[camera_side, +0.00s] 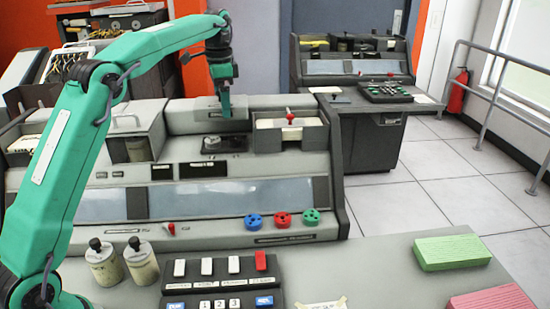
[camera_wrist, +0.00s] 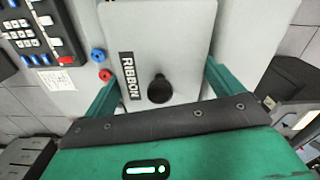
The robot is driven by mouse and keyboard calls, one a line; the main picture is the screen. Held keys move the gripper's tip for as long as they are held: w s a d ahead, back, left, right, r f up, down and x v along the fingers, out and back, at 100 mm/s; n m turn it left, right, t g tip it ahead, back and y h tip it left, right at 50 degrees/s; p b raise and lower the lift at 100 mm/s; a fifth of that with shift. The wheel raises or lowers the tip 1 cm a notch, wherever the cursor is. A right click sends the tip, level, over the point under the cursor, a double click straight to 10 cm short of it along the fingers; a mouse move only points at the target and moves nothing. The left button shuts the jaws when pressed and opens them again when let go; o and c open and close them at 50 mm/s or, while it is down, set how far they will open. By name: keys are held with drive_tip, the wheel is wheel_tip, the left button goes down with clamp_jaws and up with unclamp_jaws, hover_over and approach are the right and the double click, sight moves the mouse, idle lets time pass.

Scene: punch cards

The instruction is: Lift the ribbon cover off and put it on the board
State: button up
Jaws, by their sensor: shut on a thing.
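The ribbon cover (camera_wrist: 180,45) is a light grey plate with a black knob and a RIBBON label, and it fills the middle of the wrist view. My gripper (camera_wrist: 160,85) has one green finger on each side of the cover and is shut on it. In the side view my gripper (camera_side: 226,110) points down over the console with the grey cover (camera_side: 206,115) at its fingers. A dark spool mechanism (camera_side: 212,143) shows uncovered below it. I cannot tell for certain which surface is the board; a grey desk top (camera_side: 385,265) lies in front.
An open card bin with a red knob (camera_side: 290,116) stands right of the cover, and another bin (camera_side: 135,135) stands left. Blue, red and green round knobs (camera_side: 282,219) line the console front. Canisters (camera_side: 141,262), a key block (camera_side: 220,283) and green cards (camera_side: 452,252) occupy the desk.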

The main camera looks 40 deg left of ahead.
drive_tip(key=shift+r, duration=0.25)
drive_tip(key=shift+r, duration=1.65)
drive_tip(key=shift+d+r, duration=0.1)
